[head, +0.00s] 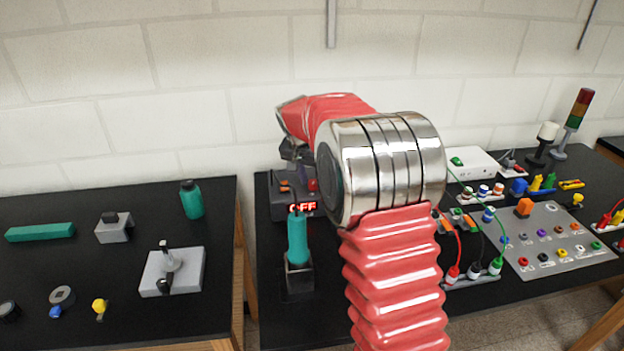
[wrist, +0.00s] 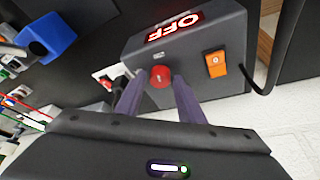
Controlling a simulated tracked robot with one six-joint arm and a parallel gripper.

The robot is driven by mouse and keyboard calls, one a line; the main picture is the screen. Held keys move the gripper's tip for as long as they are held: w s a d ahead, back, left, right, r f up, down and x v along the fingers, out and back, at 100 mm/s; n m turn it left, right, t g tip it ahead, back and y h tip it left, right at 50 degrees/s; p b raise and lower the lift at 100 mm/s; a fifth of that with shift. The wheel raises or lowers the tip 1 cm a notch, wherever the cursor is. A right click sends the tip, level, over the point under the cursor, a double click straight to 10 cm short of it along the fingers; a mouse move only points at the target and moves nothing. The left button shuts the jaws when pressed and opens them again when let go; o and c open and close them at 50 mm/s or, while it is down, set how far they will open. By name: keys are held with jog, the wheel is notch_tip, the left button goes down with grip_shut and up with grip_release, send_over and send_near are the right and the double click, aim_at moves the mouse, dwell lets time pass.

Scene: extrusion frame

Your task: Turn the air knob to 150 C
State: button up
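The dark grey station (wrist: 205,45) has a lit red display (wrist: 174,27) that reads OFF, upside down in the wrist view. A red knob (wrist: 160,75) sits on its front, with an orange switch (wrist: 215,63) to the right. My gripper (wrist: 157,82) points at the knob, its two fingers apart on either side; a gap shows at the left finger. Whether the right finger touches is unclear. In the head view the station (head: 283,210) and its display (head: 302,207) are partly behind my arm, and the red knob (head: 313,185) shows small.
A teal-handled tool (head: 297,240) stands in a holder before the station. A blue part (wrist: 52,35) lies at the wrist view's upper left. Panels with cables and plugs (head: 560,240) fill the right bench. A left bench (head: 100,260) holds a teal bottle (head: 191,199).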

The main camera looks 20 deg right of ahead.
jog(key=c, duration=0.8)
jog(key=shift+n, duration=0.5)
jog(key=shift+d+n+t+y, duration=0.15)
jog(key=shift+n+t+y, duration=0.4)
jog(key=shift+n, duration=0.85)
jog(key=n+y, duration=0.2)
jog(key=n, duration=0.2)
jog(key=shift+d+n, duration=0.15)
jog(key=shift+n, duration=0.25)
jog(key=n+y, duration=0.1)
jog(key=n, duration=0.1)
jog(key=n+y, duration=0.1)
jog(key=n, duration=0.2)
jog(key=shift+d, duration=0.15)
jog(key=n+g+y, duration=0.1)
jog(key=n, duration=0.2)
jog(key=n+y, duration=0.1)
jog(key=n, duration=0.2)
jog(key=shift+w+d+g, duration=0.1)
jog(key=shift+g, duration=0.25)
